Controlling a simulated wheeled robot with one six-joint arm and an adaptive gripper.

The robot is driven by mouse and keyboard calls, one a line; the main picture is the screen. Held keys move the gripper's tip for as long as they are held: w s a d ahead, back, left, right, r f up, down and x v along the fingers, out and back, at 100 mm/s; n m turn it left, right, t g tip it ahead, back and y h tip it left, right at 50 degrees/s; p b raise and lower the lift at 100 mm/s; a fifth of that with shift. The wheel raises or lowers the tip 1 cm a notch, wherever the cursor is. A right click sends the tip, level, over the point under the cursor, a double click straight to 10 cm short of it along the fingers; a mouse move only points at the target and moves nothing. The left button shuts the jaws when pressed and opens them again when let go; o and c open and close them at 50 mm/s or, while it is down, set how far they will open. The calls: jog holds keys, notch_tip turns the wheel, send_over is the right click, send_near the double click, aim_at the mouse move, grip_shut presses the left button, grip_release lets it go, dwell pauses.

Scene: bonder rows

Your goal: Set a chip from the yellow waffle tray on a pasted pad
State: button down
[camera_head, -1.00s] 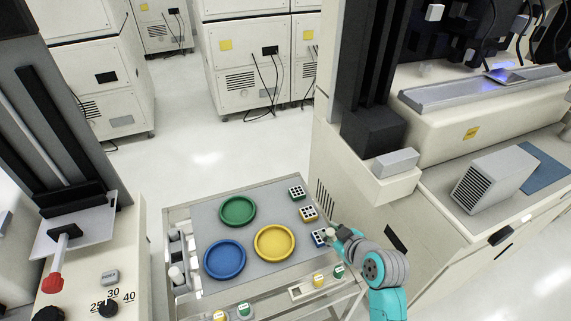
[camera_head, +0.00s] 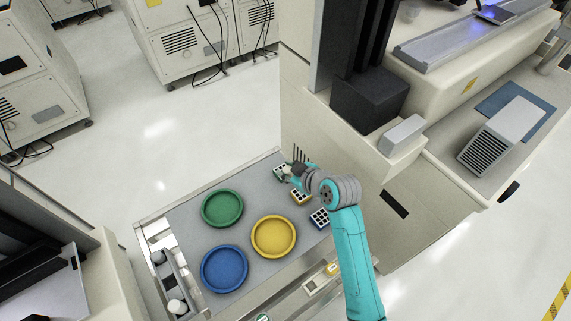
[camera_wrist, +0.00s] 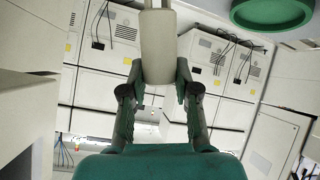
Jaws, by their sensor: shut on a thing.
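The yellow waffle tray (camera_head: 300,197) is a small block with dark cells near the right edge of the grey cart top, partly behind my wrist. The chips in it are too small to make out. My gripper (camera_head: 288,170) is over the green waffle tray (camera_head: 278,176), beyond the yellow one. In the wrist view my gripper (camera_wrist: 159,80) is shut on a cream cylindrical tool (camera_wrist: 158,45). No chip shows on the tool, and its far end is out of frame. The blue waffle tray (camera_head: 319,219) lies nearer, beside my arm. I cannot make out a pasted pad.
Green (camera_head: 222,208), yellow (camera_head: 273,236) and blue (camera_head: 224,268) round dishes stand on the cart's left and middle. A tall cream machine (camera_head: 330,150) borders the cart on the right. The floor behind the cart is clear.

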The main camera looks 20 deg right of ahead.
jog(key=shift+f, duration=2.35)
jog(key=shift+f, duration=0.45)
jog(key=shift+r, duration=3.55)
